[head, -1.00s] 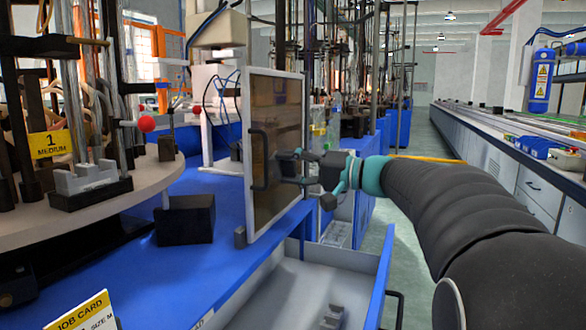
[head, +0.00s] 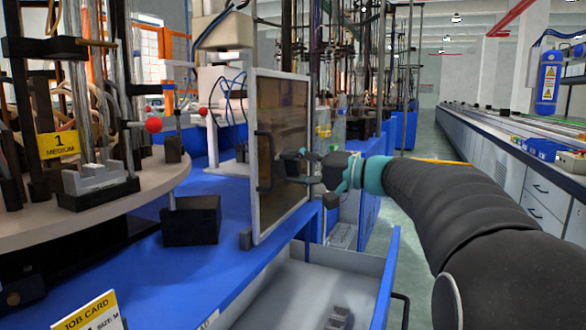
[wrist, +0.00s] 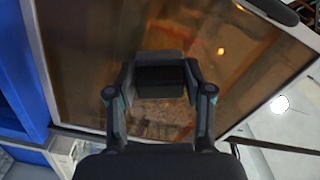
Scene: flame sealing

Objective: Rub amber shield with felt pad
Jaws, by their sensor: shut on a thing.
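The amber shield (head: 282,115) is an upright brown translucent pane in a pale frame, standing at the edge of the blue bench, with a dark handle on its left side. My gripper (head: 292,167) is at the shield's face, right of that handle. In the wrist view my gripper (wrist: 160,80) is shut on a dark grey block, the felt pad (wrist: 159,77). The pad lies in front of the amber pane (wrist: 205,45) and looks close against it; whether it touches is hidden.
An open grey drawer (head: 285,290) juts out below the shield, with a small grey object (head: 339,318) inside. A black block (head: 191,220) sits on the blue bench. A round table (head: 100,212) with fixtures is at left. The aisle floor (head: 425,150) is clear.

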